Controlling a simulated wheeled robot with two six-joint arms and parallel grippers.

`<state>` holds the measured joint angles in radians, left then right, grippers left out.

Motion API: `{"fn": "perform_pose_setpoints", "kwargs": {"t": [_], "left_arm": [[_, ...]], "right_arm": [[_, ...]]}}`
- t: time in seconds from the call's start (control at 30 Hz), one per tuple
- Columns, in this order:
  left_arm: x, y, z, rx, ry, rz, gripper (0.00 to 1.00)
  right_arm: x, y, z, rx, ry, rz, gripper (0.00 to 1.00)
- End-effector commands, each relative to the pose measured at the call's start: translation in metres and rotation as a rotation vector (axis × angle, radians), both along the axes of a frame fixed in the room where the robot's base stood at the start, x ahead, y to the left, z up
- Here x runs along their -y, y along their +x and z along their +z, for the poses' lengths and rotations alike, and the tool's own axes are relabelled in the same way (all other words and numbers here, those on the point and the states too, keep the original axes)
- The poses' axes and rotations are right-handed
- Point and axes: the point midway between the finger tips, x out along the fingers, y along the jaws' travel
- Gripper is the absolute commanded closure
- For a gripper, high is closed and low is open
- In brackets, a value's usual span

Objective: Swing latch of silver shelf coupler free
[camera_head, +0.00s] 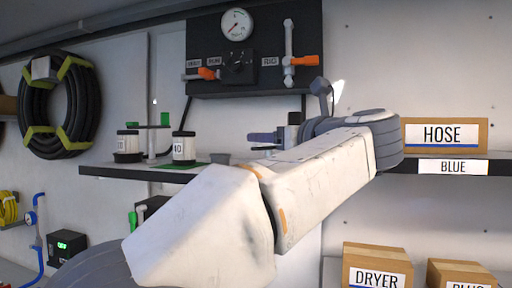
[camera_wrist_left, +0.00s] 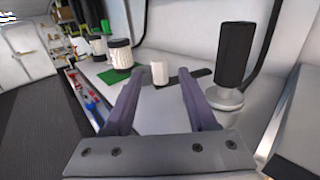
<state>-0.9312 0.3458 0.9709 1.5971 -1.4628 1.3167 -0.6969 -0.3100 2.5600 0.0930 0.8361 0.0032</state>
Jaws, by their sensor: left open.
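In the left wrist view, a silver fitting (camera_wrist_left: 225,98) with an upright black cylinder (camera_wrist_left: 236,52) stands on the shelf, right of my left gripper (camera_wrist_left: 160,82). It looks like the silver coupler; I cannot make out its latch. My left gripper is open, its two purple fingers apart with nothing gripped between them. In the head view my left gripper (camera_head: 264,138) is over the shelf, pointing left, partly hidden by my arm. A black upright piece (camera_head: 294,118) shows just behind it. My right gripper is not in view.
A gauge panel (camera_head: 254,45) hangs above. A HOSE box (camera_head: 444,135) sits right of my arm; boxes (camera_head: 376,266) stand below.

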Motion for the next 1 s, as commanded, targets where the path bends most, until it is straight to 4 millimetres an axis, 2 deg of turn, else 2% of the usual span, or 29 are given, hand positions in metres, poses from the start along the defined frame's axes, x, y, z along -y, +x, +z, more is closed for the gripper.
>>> {"fn": "perform_pose_setpoints", "kwargs": {"t": [0.1,0.23,0.77,0.87,0.97,1.0], "left_arm": [[0.010,-0.015,-0.002,0.001,-0.002,-0.003,0.42],[0.014,-0.024,0.000,0.001,0.001,-0.001,0.42],[0.016,-0.025,0.001,0.007,0.022,-0.007,0.42],[0.025,-0.025,0.009,0.043,0.150,-0.052,0.42],[0.051,-0.029,0.019,0.112,0.421,-0.141,0.42],[0.067,-0.033,0.021,0.143,0.554,-0.184,0.42]], "right_arm": [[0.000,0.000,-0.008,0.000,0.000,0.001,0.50],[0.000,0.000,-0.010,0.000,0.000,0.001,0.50],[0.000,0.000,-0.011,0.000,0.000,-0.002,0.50],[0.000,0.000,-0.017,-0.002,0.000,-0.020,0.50],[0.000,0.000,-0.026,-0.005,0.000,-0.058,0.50],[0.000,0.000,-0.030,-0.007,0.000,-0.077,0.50]]}}
